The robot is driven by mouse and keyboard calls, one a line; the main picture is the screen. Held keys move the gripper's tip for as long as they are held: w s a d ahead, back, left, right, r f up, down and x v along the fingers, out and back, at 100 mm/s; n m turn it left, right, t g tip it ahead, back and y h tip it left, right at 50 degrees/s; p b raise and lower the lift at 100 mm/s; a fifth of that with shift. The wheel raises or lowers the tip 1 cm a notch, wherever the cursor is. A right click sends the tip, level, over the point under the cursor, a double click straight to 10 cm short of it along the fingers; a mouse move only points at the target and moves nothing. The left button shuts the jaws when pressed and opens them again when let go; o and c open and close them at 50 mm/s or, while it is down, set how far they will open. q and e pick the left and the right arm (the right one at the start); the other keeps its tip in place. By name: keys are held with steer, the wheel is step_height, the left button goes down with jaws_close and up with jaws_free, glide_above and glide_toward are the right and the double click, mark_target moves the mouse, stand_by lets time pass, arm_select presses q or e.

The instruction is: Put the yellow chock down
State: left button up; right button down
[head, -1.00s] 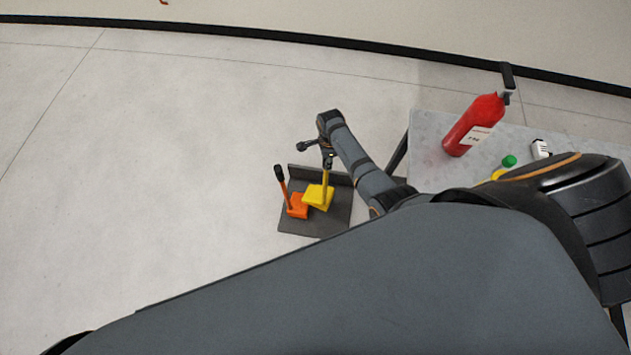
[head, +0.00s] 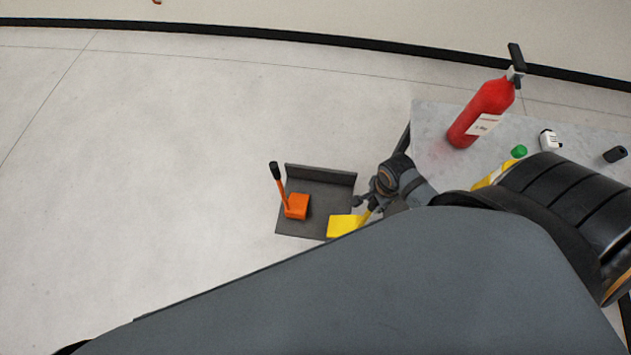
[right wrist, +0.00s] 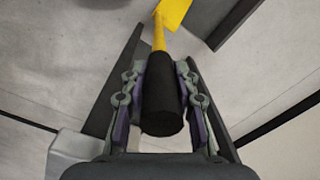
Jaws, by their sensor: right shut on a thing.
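The yellow chock (head: 342,226) shows at the front right corner of the dark tray in the head view, partly hidden by my body. My right gripper (head: 366,199) is shut on the black grip of its handle. In the right wrist view the black grip (right wrist: 162,98) is between the two fingers (right wrist: 160,75), and the yellow block (right wrist: 173,13) is at the top edge. I cannot tell whether the block touches anything below. My left gripper is not in view.
An orange chock (head: 297,206) with a black-tipped handle stands on the dark tray (head: 325,190), which has a raised back wall. A grey table (head: 430,125) at the right bears a red fire extinguisher (head: 483,115) and small items. The floor at left is clear.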

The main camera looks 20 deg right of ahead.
steer(key=shift+s+a+r, duration=0.15)
steer(key=shift+s+r, duration=0.05)
steer(key=shift+r, duration=0.15)
steer(key=shift+w+f, duration=0.1)
steer(key=w+d+f+b, duration=0.2)
steer(key=w+f+b, duration=0.1)
steer(key=w+f, duration=0.6)
steer(key=w, duration=0.4)
steer(key=shift+w+f, duration=0.15)
steer(key=shift+w+f+b, duration=0.15)
steer(key=shift+f+b, duration=0.2)
steer(key=shift+f, duration=0.55)
steer(key=shift+w+f+b, duration=0.1)
steer(key=shift+f+b, duration=0.2)
steer(key=shift+f, duration=0.65)
steer(key=c, duration=1)
jaws_free()
steer(key=shift+s, duration=0.25)
